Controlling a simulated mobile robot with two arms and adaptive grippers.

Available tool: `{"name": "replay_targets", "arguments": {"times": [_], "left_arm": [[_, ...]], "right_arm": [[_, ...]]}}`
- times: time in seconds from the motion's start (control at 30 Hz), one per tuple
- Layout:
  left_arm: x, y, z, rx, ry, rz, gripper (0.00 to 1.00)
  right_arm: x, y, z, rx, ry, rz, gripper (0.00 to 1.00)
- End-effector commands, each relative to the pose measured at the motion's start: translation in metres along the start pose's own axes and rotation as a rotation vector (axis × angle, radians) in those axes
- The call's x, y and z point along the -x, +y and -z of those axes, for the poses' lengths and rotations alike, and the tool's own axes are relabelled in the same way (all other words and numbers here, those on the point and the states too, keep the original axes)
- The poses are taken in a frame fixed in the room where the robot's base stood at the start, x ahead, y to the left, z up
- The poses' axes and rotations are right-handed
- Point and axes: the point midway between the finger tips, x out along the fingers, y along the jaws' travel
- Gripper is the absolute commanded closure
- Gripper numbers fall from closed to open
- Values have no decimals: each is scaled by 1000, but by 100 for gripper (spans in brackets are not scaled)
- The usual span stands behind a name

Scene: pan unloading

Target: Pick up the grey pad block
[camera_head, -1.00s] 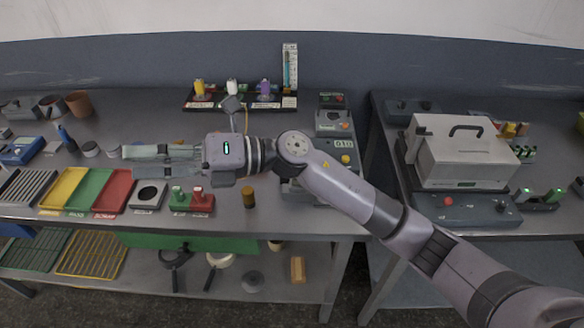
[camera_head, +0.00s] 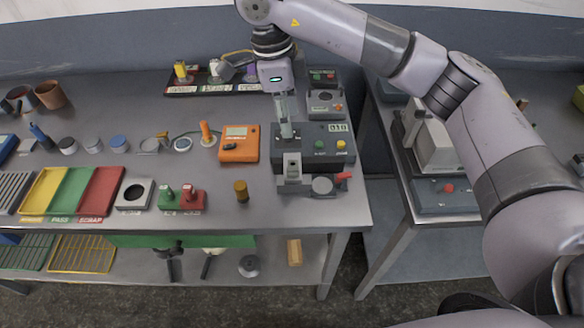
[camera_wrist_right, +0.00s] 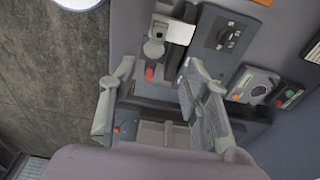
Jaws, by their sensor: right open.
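My right gripper (camera_head: 286,136) points down at the black machine (camera_head: 320,142) with a green and a yellow button in the head view. In the right wrist view its fingers (camera_wrist_right: 158,66) are spread apart, with nothing seen held between them. A light grey upright block (camera_head: 292,168) stands on the fixture at the machine's front, just below the fingertips in the picture. A pale grey block top (camera_wrist_right: 180,30) shows beyond the fingers in the wrist view. I cannot tell for certain which grey piece is the pad block. My left gripper is not in view.
A round grey disc (camera_head: 322,185) and a red lever (camera_head: 343,176) sit on the fixture. An orange meter (camera_head: 239,143) stands left of the machine. A grey control box (camera_head: 325,103) is behind. Coloured trays (camera_head: 100,190) lie at left. A brass cylinder (camera_head: 241,190) stands near the front edge.

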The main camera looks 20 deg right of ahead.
Motion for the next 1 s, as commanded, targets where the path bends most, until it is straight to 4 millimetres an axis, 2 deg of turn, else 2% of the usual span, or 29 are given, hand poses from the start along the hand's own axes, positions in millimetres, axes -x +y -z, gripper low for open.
{"name": "replay_targets", "arguments": {"times": [0.4,0.67,0.83,1.0], "left_arm": [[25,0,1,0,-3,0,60],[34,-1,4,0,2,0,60],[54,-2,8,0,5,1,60],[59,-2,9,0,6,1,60]], "right_arm": [[-75,1,0,0,-1,-4,57],[-94,2,-2,2,-3,-4,57],[-115,5,-5,1,-3,-7,57],[-137,4,-5,1,-3,-3,57]]}}
